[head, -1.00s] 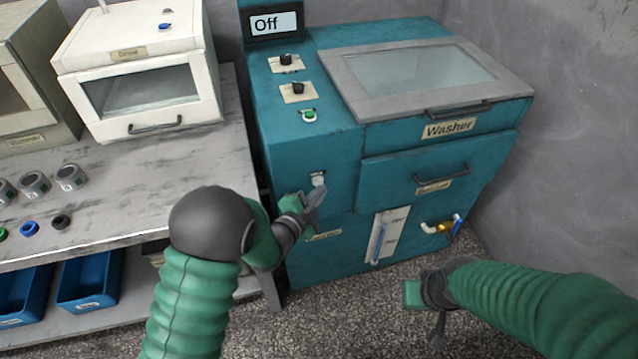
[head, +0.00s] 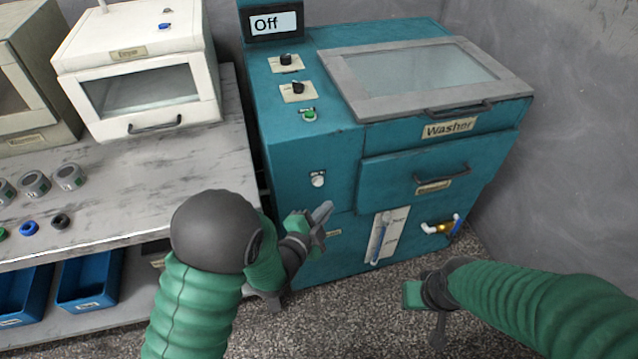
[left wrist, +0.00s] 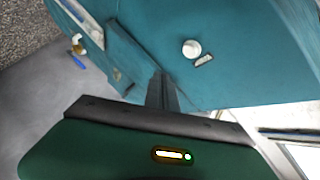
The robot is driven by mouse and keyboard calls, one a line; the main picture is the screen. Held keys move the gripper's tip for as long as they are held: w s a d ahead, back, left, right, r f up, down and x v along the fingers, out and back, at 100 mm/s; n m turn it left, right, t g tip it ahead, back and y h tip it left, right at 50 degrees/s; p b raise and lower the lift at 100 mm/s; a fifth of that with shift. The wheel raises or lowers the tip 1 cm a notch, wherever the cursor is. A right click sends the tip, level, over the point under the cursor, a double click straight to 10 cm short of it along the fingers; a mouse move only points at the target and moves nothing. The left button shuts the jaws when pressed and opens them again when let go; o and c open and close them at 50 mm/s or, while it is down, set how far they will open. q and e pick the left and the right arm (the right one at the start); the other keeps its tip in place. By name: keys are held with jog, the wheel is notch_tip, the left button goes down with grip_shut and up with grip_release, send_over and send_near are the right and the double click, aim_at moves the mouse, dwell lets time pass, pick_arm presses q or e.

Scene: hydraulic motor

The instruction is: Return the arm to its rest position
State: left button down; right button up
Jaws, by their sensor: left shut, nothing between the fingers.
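My left gripper (head: 321,222) is shut and empty in front of the washer's lower front, below and apart from the round white knob (head: 318,180). In the left wrist view the shut fingers (left wrist: 162,92) point at the teal front, with the knob (left wrist: 191,48) to their upper right. My right gripper (head: 437,335) hangs low at the lower right over the floor, in front of the washer. Its fingers are small and dark, and I cannot tell whether they are open.
The teal washer (head: 318,150) stands in the middle, its display (head: 273,24) reading "Off". A worktable (head: 200,150) with a white machine (head: 130,75) and several small parts stands at left. Blue bins (head: 90,285) sit below. Speckled floor (head: 370,310) is free in front.

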dwell(0.4)
